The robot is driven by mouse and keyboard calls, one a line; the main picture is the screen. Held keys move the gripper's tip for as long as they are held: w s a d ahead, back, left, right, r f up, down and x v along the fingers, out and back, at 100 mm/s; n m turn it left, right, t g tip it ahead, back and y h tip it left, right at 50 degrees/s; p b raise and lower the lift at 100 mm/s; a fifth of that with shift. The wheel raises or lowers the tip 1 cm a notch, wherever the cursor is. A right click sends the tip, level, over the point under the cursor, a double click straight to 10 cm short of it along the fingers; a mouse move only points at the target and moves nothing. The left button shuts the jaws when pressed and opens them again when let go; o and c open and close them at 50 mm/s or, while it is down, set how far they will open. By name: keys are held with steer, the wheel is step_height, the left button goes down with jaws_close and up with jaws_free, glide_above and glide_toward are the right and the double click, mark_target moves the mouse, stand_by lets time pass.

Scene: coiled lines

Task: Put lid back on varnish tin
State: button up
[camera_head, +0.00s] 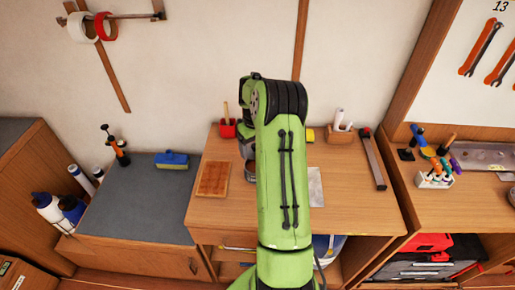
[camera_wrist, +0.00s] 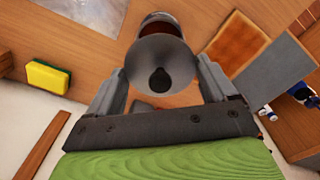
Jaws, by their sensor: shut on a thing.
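The lid (camera_wrist: 162,57) is a round grey disc with a black knob, seen in the wrist view. My gripper (camera_wrist: 160,84) is shut on it, with one finger on each side. The varnish tin (camera_wrist: 158,20) shows just beyond the lid, with a pale rim and dark reddish-brown inside. The lid overlaps the tin's near part in the picture, so I cannot tell whether they touch. In the head view my arm hides the lid and most of the tin; a sliver of the tin (camera_head: 249,176) shows at the arm's left edge.
A brown square board (camera_head: 213,179) lies left of the tin on the wooden bench (camera_head: 338,215). A red pot (camera_head: 227,130) stands behind. A grey sheet (camera_head: 316,187) lies to the right. A yellow-green sponge (camera_wrist: 47,77) shows in the wrist view. The bench's front right is clear.

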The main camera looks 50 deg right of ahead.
steer(key=shift+s+f+b, duration=0.1)
steer(key=shift+f+b, duration=0.2)
steer(key=shift+f, duration=0.2)
steer(key=shift+f+b, duration=1.8)
steer(key=shift+f, duration=0.8)
steer(key=shift+f, duration=0.1)
steer(key=o, duration=0.8)
steer(key=shift+r+p, duration=2.55)
steer(key=shift+r, duration=1.05)
